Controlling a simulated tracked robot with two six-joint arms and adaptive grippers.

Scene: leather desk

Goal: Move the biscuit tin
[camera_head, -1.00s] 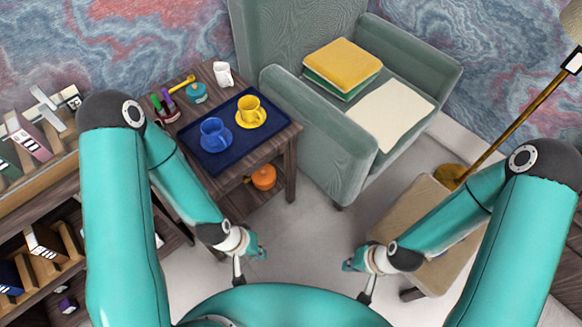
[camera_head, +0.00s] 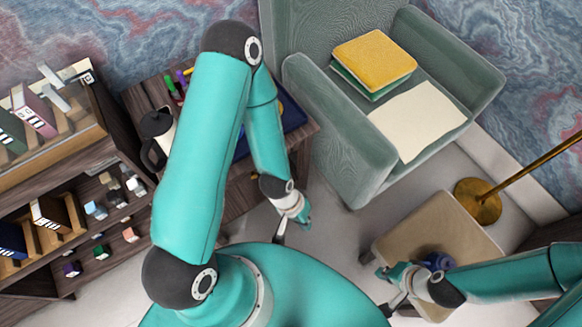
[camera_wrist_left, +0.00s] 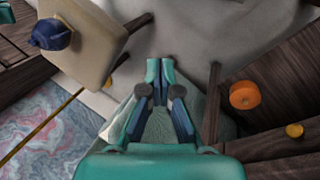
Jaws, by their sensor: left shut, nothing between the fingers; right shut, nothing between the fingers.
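I cannot surely tell which object is the biscuit tin. An orange round container (camera_wrist_left: 243,95) stands near the side table's leg in the left wrist view; my left arm hides it in the head view. A dark blue rounded object (camera_head: 437,261) lies on the beige stool (camera_head: 450,222), partly behind my right wrist; it also shows in the left wrist view (camera_wrist_left: 50,33). My left gripper (camera_head: 304,222) is shut and empty, right of the side table. My right gripper (camera_head: 384,274) is shut and empty by the stool's left edge.
My left arm covers most of the wooden side table (camera_head: 305,131) and its blue tray (camera_head: 293,113). A bookshelf (camera_head: 125,125) is at left, a brass lamp base (camera_head: 478,201) at right. Floor between the grippers is clear.

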